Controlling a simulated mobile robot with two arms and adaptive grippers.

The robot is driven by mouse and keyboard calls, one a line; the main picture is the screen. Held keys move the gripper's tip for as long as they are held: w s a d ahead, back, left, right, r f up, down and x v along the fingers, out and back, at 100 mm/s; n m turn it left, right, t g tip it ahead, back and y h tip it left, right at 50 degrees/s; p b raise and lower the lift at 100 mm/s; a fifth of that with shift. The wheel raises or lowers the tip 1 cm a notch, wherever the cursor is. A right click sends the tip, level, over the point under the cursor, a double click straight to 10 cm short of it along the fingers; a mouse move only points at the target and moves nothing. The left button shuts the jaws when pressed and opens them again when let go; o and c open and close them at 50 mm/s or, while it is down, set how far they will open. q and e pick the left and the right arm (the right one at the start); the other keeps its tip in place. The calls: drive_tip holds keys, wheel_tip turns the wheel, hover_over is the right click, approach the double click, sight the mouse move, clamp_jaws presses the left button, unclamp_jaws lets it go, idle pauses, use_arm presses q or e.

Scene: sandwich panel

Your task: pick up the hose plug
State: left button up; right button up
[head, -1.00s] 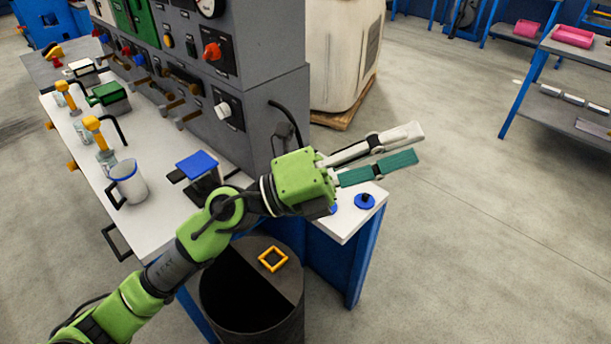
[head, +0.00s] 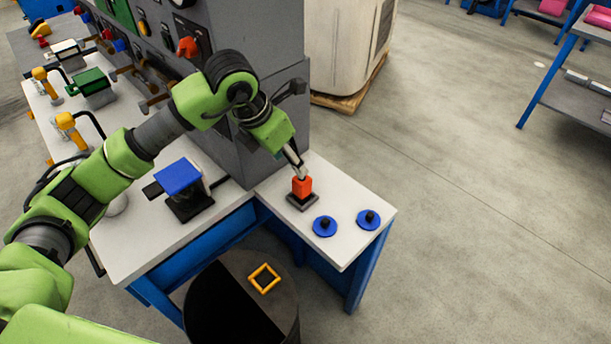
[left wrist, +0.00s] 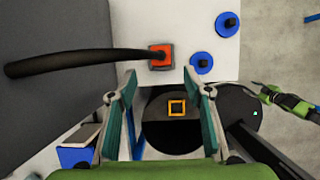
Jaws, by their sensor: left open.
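The hose plug is orange-red and stands upright on a dark square base on the white bench top; it shows in the head view (head: 302,187) and in the left wrist view (left wrist: 161,56). A black hose (left wrist: 85,60) runs to it from the left in the wrist view. My left gripper (head: 297,168) points down over the plug in the head view. In the wrist view the left gripper (left wrist: 161,92) has its fingers wide apart with nothing between them, and the plug shows beyond the fingertips. What seems my right gripper (left wrist: 262,88) is small at the right edge.
Two blue discs with black knobs (head: 324,226) (head: 368,219) sit right of the plug. A blue-topped device (head: 180,180) stands left. A grey panel cabinet rises behind. A dark drum (head: 283,317) with a yellow square frame (head: 264,278) stands below the bench edge.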

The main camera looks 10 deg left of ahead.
sight(300, 181)
use_arm(q)
drive_tip(key=x, duration=0.4)
drive_tip(key=s+x, duration=0.1)
drive_tip(key=shift+w+d+f+p, duration=0.25)
drive_tip(key=shift+f+p, duration=0.1)
drive_tip(key=shift+f, duration=0.15)
drive_tip(key=p+x, duration=0.1)
drive_tip(key=x, duration=0.1)
drive_tip(key=shift+w+f, duration=0.2)
drive_tip(key=shift+f, duration=0.2)
drive_tip(key=x, duration=0.2)
drive_tip(key=shift+w+f, duration=0.15)
drive_tip(key=shift+f, duration=0.1)
drive_tip(key=shift+w+f, duration=0.15)
drive_tip(key=shift+f, duration=0.15)
drive_tip(key=c, duration=1.3)
drive_tip(key=shift+o, duration=0.2)
use_arm(e)
drive_tip(key=shift+g, duration=0.3)
drive_tip(key=s, duration=0.1)
drive_tip(key=s+r, duration=0.1)
drive_tip(key=s, duration=0.3)
drive_tip(key=shift+s+d+r, duration=0.15)
drive_tip(key=shift+d+r, duration=0.1)
drive_tip(key=shift+r, duration=0.15)
